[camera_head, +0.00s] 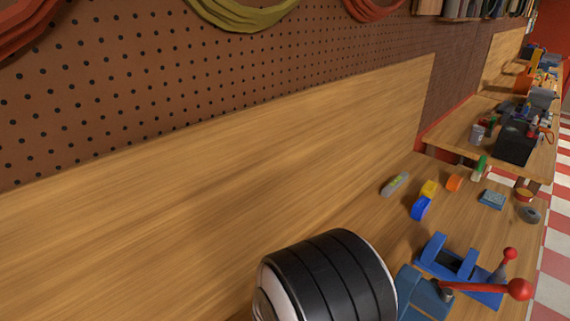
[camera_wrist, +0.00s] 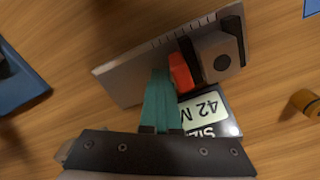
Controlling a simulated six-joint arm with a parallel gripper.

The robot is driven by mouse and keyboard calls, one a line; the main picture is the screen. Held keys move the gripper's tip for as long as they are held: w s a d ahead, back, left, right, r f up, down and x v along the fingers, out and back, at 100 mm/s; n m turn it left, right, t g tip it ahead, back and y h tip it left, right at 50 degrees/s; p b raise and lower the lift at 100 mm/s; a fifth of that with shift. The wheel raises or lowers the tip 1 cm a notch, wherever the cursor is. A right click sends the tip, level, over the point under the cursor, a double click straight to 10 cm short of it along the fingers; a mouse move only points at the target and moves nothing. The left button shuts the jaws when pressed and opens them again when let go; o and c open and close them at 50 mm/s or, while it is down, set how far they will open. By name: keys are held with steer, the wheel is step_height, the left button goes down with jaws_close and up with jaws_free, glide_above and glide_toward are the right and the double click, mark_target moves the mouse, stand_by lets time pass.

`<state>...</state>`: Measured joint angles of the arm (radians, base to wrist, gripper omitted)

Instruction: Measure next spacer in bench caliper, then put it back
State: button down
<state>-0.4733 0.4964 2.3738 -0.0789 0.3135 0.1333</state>
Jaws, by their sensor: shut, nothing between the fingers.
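My gripper (camera_wrist: 161,78) has teal fingers, closed together and empty, over the bar just left of the red-orange piece. I cannot tell whether they touch it. The head view does not show the gripper's fingers.
An ochre cylindrical piece (camera_wrist: 306,102) is at the right edge of the wrist view, and a blue fixture (camera_wrist: 22,88) at the left. In the head view, a blue vise (camera_head: 455,268) with a red handle stands on the bench. Several small parts lie behind it.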

steer(key=shift+s+a, duration=0.15)
stand_by(0.4)
steer(key=shift+w+d, duration=0.45)
